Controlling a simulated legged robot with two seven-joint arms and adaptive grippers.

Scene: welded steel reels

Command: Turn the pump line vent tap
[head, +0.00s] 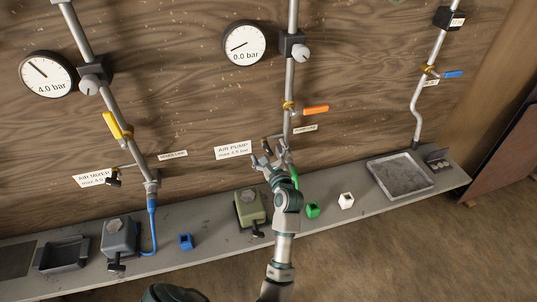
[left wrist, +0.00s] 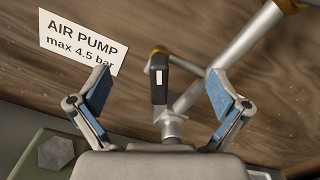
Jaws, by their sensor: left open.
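The vent tap on the air pump line is a small tap on a short side branch low on the pipe. Its black handle with a white mark (left wrist: 159,88) stands between my left gripper's fingers in the left wrist view, apart from both pads. My left gripper (head: 270,158) is open in front of this tap in the head view and partly hides it; in the left wrist view its blue-padded fingers (left wrist: 160,98) are spread wide. The AIR PUMP label (head: 233,149) is just left of the tap. My right gripper is not in view.
An orange-handled tap (head: 315,109) and a 0.0 bar gauge (head: 244,43) are above. The mixer line has a yellow handle (head: 112,125) and a 4.0 bar gauge (head: 47,74). The shelf holds a green box (head: 249,207), small blocks and a grey tray (head: 429,184).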

